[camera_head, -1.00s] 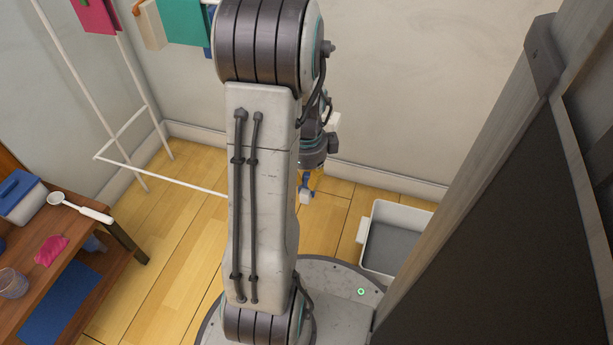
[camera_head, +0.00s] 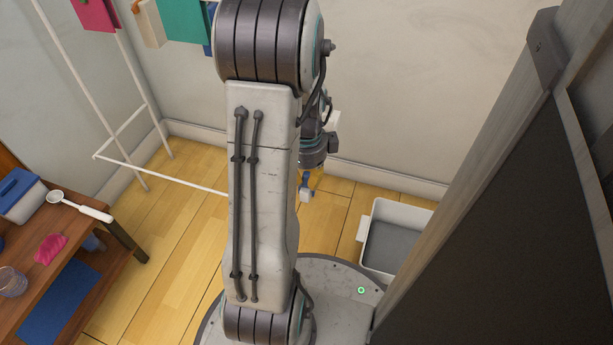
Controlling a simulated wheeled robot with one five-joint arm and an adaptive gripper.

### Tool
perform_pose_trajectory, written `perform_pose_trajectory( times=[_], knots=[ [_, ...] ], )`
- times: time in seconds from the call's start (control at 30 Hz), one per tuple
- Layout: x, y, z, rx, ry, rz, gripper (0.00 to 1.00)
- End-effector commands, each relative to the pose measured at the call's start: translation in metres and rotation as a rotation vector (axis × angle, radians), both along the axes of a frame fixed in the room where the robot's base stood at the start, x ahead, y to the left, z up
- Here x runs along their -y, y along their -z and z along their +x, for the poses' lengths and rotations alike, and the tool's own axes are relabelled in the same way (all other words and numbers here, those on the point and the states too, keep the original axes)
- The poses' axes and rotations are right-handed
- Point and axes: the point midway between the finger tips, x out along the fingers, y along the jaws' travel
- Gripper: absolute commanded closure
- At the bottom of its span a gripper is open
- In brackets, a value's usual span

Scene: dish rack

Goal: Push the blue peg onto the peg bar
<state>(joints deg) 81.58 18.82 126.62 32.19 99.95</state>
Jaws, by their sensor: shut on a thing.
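My gripper (camera_head: 307,192) points down in the middle of the view, beyond my upright arm, which hides much of it. It is shut on a small blue thing that looks like the blue peg (camera_head: 305,182), low in front of the floor boards. Its outline is too small and too covered to make out fully. I cannot make out the peg bar. At the top left, a pink cloth, a cream cloth (camera_head: 152,24) and a green cloth (camera_head: 183,22) hang from a white rack (camera_head: 75,67), and an orange peg (camera_head: 136,6) sits at the cream one.
A brown table (camera_head: 70,222) at left carries a blue-lidded box (camera_head: 20,195), a white ladle (camera_head: 85,207), a pink cloth (camera_head: 50,248) and a glass (camera_head: 11,283). A white-grey bin (camera_head: 392,243) stands right of my gripper. A dark panel fills the right side.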

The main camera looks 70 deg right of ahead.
Motion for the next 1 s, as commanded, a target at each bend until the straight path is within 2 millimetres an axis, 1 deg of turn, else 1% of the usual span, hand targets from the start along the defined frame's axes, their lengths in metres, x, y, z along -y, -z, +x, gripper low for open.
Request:
perform_pose_trajectory(
  times=[0.03, 0.07, 0.3, 0.53, 0.67, 0.77, 1.0],
  knots=[
    [0.000, 0.001, 0.000, 0.000, 0.000, 0.000, 1.00],
    [0.000, 0.001, 0.000, 0.000, 0.000, 0.000, 0.79],
    [0.000, 0.001, 0.000, 0.000, 0.000, 0.000, 0.58],
    [0.000, 0.000, 0.000, 0.000, 0.000, 0.000, 0.58],
    [0.000, -0.006, 0.000, 0.000, 0.000, -0.001, 0.58],
    [0.000, -0.017, 0.000, 0.001, 0.000, -0.004, 0.58],
    [-0.001, -0.057, 0.000, 0.001, 0.000, -0.006, 0.58]
  ],
)
